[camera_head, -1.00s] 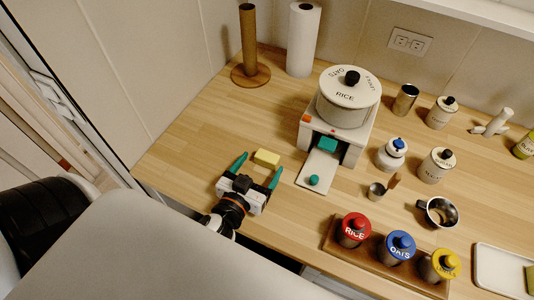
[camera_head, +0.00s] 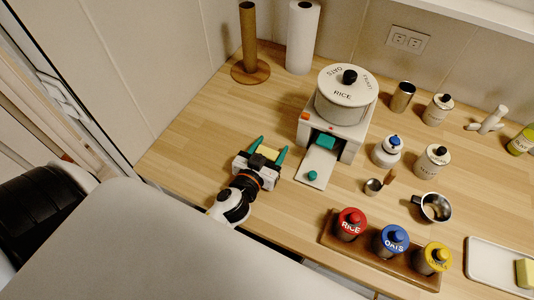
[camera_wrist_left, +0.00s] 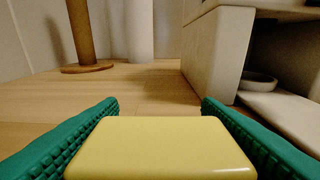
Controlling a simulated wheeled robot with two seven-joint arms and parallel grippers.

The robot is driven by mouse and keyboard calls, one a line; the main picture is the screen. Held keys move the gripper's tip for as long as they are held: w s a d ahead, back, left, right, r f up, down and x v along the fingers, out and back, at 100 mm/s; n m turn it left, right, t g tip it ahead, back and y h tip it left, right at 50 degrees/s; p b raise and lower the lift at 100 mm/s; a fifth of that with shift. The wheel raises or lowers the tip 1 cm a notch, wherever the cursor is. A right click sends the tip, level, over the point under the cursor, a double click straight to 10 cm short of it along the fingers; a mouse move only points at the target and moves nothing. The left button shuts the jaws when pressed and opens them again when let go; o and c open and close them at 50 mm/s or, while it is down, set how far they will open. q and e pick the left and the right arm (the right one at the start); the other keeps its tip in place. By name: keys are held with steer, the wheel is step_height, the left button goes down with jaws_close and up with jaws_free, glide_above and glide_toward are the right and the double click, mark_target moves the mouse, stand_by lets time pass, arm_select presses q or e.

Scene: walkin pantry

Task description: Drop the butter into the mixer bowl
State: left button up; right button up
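The yellow butter block (camera_head: 268,153) lies on the wooden counter left of the white appliance; it also fills the lower middle of the left wrist view (camera_wrist_left: 160,148). My left gripper (camera_head: 271,148) has its green fingers on both sides of the block, pressed close against it. The fingertips reach a little past its far edge. The block seems to rest on the counter. A shallow bowl (camera_wrist_left: 258,85) shows inside the appliance in the left wrist view. I cannot identify a mixer bowl for certain. My right gripper is not in view.
A brown post (camera_head: 248,40) and paper roll (camera_head: 302,38) stand behind. Jars in a wooden rack (camera_head: 382,262) and a white tray (camera_head: 490,265) with another yellow block (camera_head: 525,273) are at right.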

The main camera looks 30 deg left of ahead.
arm_select(q)
steer(key=c, duration=0.6)
steer(key=shift+r+p, duration=1)
steer(key=shift+r, duration=4)
